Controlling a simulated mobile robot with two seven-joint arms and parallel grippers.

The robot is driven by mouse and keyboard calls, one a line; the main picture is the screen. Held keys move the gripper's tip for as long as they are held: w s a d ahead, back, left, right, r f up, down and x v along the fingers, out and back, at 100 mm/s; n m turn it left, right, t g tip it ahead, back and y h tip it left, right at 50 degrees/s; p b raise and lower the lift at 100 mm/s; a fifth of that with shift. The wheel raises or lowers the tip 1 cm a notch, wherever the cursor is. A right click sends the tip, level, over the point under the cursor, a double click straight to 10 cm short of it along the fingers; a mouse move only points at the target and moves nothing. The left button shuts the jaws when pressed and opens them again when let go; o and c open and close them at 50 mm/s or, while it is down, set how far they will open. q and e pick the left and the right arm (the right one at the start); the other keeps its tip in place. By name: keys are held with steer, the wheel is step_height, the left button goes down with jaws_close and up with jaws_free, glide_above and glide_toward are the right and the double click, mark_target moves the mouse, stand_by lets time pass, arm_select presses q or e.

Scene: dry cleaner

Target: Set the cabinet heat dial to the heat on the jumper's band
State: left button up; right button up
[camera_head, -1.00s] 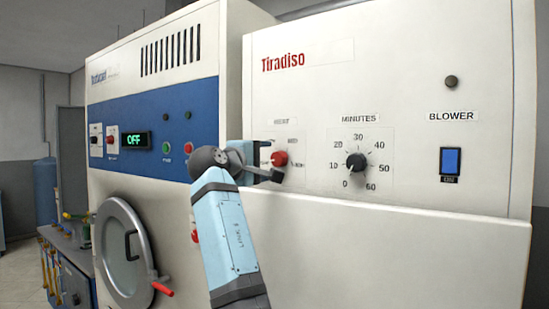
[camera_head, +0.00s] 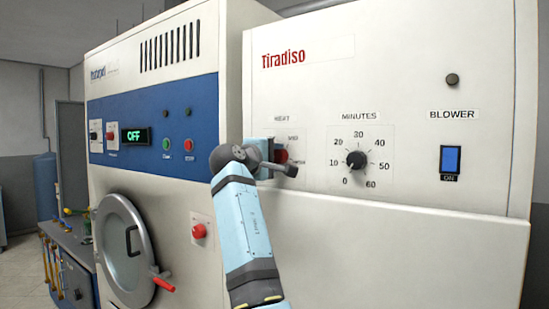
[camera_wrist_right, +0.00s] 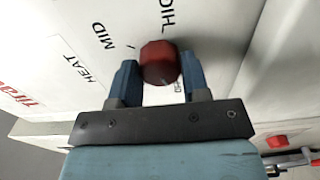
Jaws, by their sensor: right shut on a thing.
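The red heat dial (camera_head: 281,156) is on the white Tiradiso cabinet (camera_head: 420,70), under a HEAT label, and is partly covered by my gripper. My right gripper (camera_head: 276,160) is at the dial. In the right wrist view the red dial (camera_wrist_right: 160,63) sits between the two blue fingers of my right gripper (camera_wrist_right: 160,76), which is shut on it. A MID label shows left of the dial there, and another partly cut-off label is above it. The dial's pointer mark is too unclear to read. The jumper and its band are not in view. My left gripper is not in view.
The minutes dial (camera_head: 356,160) is just right of the heat dial, with the blue blower switch (camera_head: 450,160) farther right. A machine with a blue panel (camera_head: 150,120), an OFF display and a round door (camera_head: 122,252) stands at left. A ledge (camera_head: 420,225) juts below the dials.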

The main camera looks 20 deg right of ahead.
steer(key=shift+m, duration=0.4)
steer(key=m, duration=0.5)
steer(key=shift+m, duration=0.3)
steer(key=m+b, duration=0.1)
steer(key=m, duration=0.4)
steer(key=shift+f, duration=0.1)
steer(key=shift+m, duration=1.2)
steer(key=o, duration=0.9)
steer(key=shift+s+a, duration=0.1)
steer(key=shift+a, duration=0.05)
